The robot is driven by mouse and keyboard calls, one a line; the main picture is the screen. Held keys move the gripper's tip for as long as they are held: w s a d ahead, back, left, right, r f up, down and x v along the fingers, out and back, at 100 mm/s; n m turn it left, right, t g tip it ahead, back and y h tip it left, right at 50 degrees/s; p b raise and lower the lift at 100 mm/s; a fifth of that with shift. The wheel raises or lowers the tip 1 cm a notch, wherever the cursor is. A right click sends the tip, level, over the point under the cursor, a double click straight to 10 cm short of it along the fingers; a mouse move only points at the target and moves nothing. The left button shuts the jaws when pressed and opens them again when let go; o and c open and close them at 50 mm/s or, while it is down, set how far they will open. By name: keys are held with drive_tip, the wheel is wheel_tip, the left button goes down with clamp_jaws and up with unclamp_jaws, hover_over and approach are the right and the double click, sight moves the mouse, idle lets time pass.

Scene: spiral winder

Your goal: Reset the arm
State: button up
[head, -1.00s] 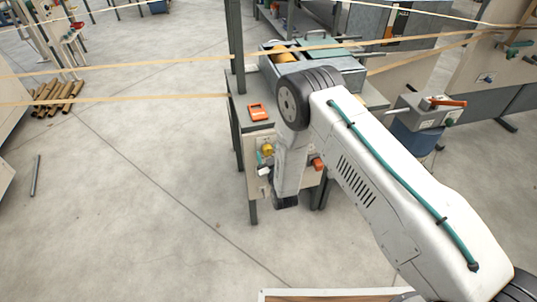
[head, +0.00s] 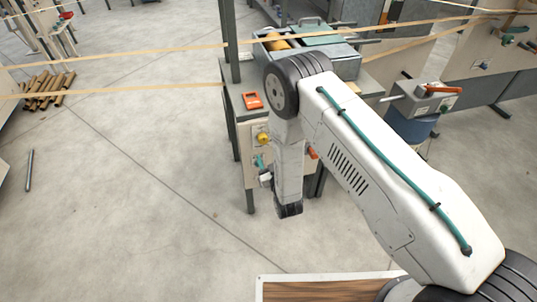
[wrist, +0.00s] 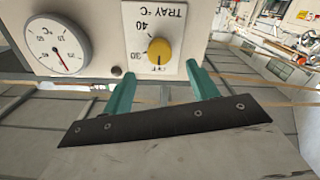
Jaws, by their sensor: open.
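My gripper (wrist: 161,70) has two teal fingers standing apart with nothing between them. In the wrist view its fingertips are near the control panel's lower edge, one on each side of the yellow knob (wrist: 159,50); I cannot tell whether they touch anything. The knob sits on a plate lettered TRAY °C, which appears upside down. In the head view the arm is bent at its elbow, with its forearm hanging down beside the bench. The gripper (head: 260,161) is small there, just below the yellow knob (head: 263,138).
A round dial (wrist: 57,45) is beside the knob plate. An orange device (head: 252,100) lies on the bench top. Tan strips (head: 130,90) stretch across the room. A wood-topped surface (head: 320,291) is at the near edge. Cardboard tubes (head: 48,88) lie left; the floor between is clear.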

idle(0.3)
drive_tip(key=s+d+f+g+h, duration=0.2)
drive_tip(key=s+f+g, duration=0.3)
drive_tip(key=f+g, duration=0.4)
drive_tip(key=s+d+r+m+g+h, duration=0.1)
drive_tip(key=s+d+r+g, duration=0.3)
drive_tip(key=r, duration=0.6)
drive_tip(key=s+d+r+m+g+h, duration=0.15)
drive_tip(key=s+d+r, duration=0.3)
drive_tip(key=r, duration=0.55)
drive_tip(key=s+d+r+m+g, duration=0.1)
drive_tip(key=s+d+r+g, duration=0.3)
drive_tip(key=r, duration=0.6)
drive_tip(key=s+d+r+m+t, duration=0.1)
drive_tip(key=s+d+r, duration=0.4)
drive_tip(key=s+r, duration=0.5)
drive_tip(key=s+d+r+m+t, duration=0.1)
drive_tip(key=s+d+r+m, duration=0.1)
drive_tip(key=s+d+r, duration=0.4)
drive_tip(key=shift+s+d+r, duration=0.25)
drive_tip(key=shift+s+r, duration=1.8)
drive_tip(key=shift+r, duration=1.45)
